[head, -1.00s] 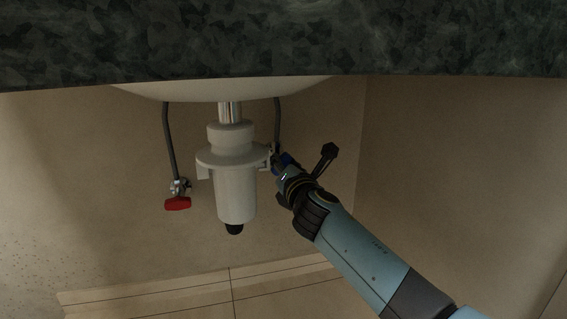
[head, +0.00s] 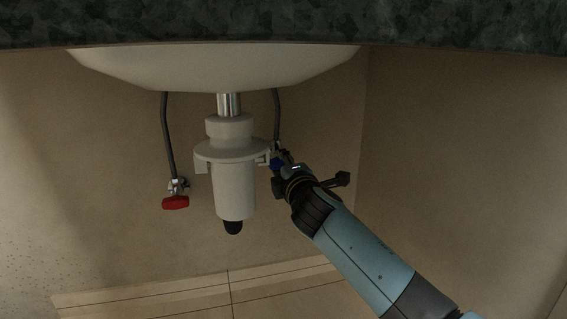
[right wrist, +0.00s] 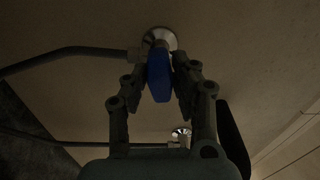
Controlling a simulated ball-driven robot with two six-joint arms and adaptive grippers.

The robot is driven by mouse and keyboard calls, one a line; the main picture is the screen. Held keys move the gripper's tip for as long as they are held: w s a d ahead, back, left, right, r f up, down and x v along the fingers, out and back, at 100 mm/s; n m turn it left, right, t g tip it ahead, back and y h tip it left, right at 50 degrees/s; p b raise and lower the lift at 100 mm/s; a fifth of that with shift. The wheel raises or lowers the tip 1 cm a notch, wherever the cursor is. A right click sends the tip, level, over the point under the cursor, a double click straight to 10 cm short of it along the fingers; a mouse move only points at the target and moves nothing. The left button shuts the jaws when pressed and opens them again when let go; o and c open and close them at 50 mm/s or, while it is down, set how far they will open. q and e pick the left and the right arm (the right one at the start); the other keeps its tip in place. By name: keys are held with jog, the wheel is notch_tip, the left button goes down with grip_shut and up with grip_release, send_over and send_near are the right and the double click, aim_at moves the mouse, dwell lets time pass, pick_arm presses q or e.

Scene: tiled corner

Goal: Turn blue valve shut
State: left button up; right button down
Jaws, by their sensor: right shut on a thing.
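The blue valve (right wrist: 159,75) shows in the right wrist view between the two fingers of my right gripper (right wrist: 160,84), below a round metal wall flange. My right gripper is shut on its handle. In the head view a small part of the blue valve (head: 277,165) shows just right of the white drain trap, partly hidden by my right gripper (head: 282,170). My left gripper is in neither view.
The white drain trap (head: 234,186) hangs under the sink basin (head: 215,66), close to the left of my right gripper. A red valve (head: 176,202) is on the wall further left. The dark countertop (head: 280,22) overhangs at the top. The right wall is bare.

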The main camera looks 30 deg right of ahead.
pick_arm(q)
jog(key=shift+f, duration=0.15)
pick_arm(e)
jog(key=shift+a+r+m, duration=0.1)
jog(key=shift+r+m, duration=0.1)
jog(key=shift+m, duration=0.1)
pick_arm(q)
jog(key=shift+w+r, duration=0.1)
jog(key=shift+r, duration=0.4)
pick_arm(e)
jog(key=shift+w+r, duration=0.1)
jog(key=c, duration=1.1)
grip_release()
jog(key=shift+a, duration=0.1)
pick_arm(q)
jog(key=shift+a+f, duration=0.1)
pick_arm(e)
jog(key=shift+o, duration=0.2)
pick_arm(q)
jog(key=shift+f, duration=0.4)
pick_arm(e)
jog(key=v, duration=1.2)
